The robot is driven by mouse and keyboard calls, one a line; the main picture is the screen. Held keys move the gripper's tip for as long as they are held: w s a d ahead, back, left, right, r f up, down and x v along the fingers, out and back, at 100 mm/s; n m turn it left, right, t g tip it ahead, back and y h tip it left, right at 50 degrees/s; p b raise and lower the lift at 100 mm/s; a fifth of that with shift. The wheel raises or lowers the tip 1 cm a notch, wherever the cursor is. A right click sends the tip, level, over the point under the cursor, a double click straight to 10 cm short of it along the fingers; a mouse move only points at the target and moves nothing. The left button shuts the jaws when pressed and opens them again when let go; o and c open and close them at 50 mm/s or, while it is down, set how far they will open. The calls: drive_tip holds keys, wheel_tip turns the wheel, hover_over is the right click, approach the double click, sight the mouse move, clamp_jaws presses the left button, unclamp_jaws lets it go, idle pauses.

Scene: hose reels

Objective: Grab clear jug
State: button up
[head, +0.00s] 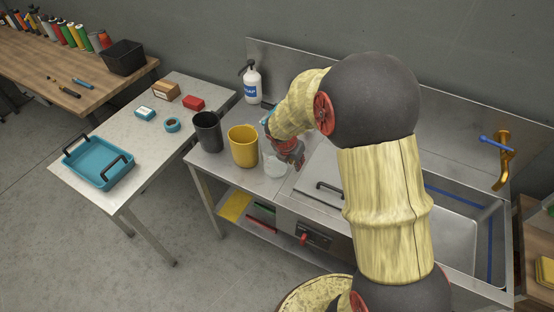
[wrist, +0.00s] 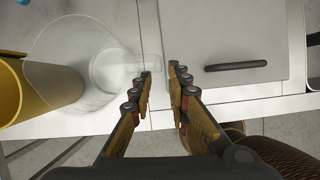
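The clear jug (head: 273,163) stands on the metal counter, right of the yellow container (head: 243,146). In the wrist view the jug (wrist: 100,70) is at the left, seen from above, with its handle on its right side reaching toward my fingers. My gripper (wrist: 160,72) is open, with a narrow gap between its fingertips. The left fingertip overlaps the handle's end in the picture; I cannot tell if they touch. In the head view my gripper (head: 290,152) is at the jug's right side, and my arm partly hides it.
A black container (head: 207,132) and a white pump bottle (head: 252,83) stand on the same counter. A panel with a dark bar handle (wrist: 236,66) lies right of my fingers. The sink (head: 455,229) is farther right. A side table holds a blue tray (head: 100,171).

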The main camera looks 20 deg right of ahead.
drive_tip(key=b+x, duration=0.1)
drive_tip(key=x, duration=0.3)
drive_tip(key=b+x, duration=0.1)
drive_tip(key=x, duration=0.2)
drive_tip(key=shift+w+a+f, duration=0.1)
drive_tip(key=shift+f, duration=0.35)
drive_tip(key=shift+r, duration=0.1)
drive_tip(key=c, duration=0.4)
clamp_jaws()
